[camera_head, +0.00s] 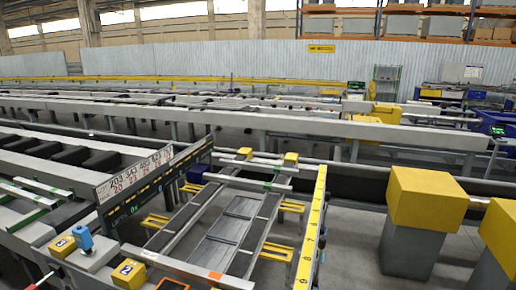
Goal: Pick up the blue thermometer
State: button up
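A small blue device (83,238), which looks like the blue thermometer, stands at the lower left on a grey ledge (93,259) of the runout table. It is small in the picture, so its details do not show clearly. A yellow box (62,246) with a dark marking is close to its left. Another yellow box (129,273) is to its right and nearer the bottom edge. My gripper does not show in this view.
A dark panel with numbers (140,185) rises behind the device. The runout table (228,232) with a yellow numbered rail (311,232) lies to the right. Large yellow-topped grey blocks (425,200) stand farther right. Grey floor (350,245) is clear between rail and blocks.

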aim_at(82, 237)
jog(key=u, duration=1.65)
